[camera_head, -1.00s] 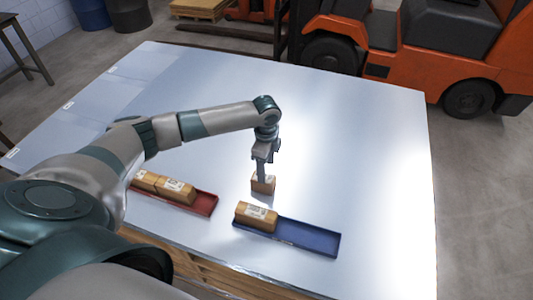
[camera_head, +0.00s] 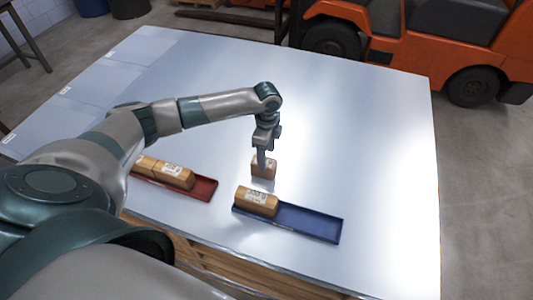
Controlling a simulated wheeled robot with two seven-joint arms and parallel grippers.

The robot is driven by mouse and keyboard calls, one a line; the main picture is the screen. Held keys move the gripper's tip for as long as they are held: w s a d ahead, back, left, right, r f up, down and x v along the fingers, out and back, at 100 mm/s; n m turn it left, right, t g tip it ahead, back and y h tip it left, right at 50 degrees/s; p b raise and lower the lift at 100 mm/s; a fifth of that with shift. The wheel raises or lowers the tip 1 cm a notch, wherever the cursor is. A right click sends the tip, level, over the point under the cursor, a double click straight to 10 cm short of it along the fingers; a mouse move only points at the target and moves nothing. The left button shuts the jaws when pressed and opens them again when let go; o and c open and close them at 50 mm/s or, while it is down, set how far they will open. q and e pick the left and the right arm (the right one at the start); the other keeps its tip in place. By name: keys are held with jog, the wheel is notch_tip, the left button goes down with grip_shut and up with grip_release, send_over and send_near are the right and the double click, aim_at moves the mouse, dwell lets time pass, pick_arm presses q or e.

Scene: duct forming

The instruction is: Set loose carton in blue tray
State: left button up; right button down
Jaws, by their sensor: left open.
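The loose carton (camera_head: 264,171) is a small brown box with a white label, standing on the shiny table beyond the blue tray. My left gripper (camera_head: 263,161) points down at it and is open, its fingers at the carton's top; the far finger is partly hidden. The blue tray (camera_head: 312,222) lies near the table's front edge. One brown carton (camera_head: 257,202) sits in its left end, and its right part is empty. My right gripper is not in view.
A red tray (camera_head: 204,188) with brown cartons (camera_head: 176,176) lies to the left, partly hidden by my left arm. The metal table (camera_head: 370,140) is clear at the right and back. An orange forklift (camera_head: 420,50) stands behind the table.

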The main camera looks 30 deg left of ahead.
pick_arm(q)
notch_tip(320, 180, down, 5)
jog(key=shift+r+b, duration=0.15)
jog(key=shift+b, duration=0.85)
jog(key=shift+f, duration=0.7)
jog(key=c, duration=1.4)
jog(key=shift+c, duration=0.2)
